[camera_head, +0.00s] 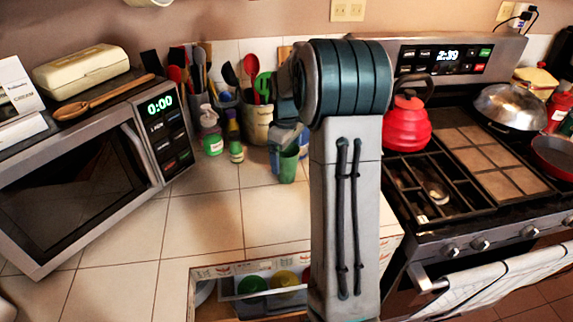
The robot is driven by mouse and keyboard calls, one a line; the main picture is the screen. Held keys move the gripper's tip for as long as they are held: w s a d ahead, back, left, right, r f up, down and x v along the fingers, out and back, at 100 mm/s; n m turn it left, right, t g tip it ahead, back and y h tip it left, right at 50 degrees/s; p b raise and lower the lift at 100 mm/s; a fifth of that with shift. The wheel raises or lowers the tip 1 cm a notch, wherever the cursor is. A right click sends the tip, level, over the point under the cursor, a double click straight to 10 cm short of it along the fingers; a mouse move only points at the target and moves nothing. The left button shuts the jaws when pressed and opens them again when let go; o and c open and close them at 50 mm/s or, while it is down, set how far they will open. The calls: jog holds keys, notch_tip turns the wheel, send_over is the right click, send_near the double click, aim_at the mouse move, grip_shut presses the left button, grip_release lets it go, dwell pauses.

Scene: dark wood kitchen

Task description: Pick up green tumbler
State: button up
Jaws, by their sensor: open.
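The green tumbler (288,164) stands upright on the tiled counter, just left of my arm. My gripper (287,140) is open and points down at the tumbler's top, partly hidden behind my own arm. Blue-grey shapes sit close around the tumbler's upper part; I cannot tell whether the fingers touch it.
Utensil crocks (257,122), a soap bottle (211,132) and a small green-yellow bottle (235,142) stand behind and left. A microwave (85,170) is at left. A red kettle (408,122) sits on the stove at right. An open drawer (222,271) is in front. The counter's middle is clear.

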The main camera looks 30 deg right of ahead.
jog(key=shift+f, duration=0.45)
jog(key=c, duration=1.1)
jog(key=shift+o, duration=0.2)
jog(key=shift+r, duration=0.1)
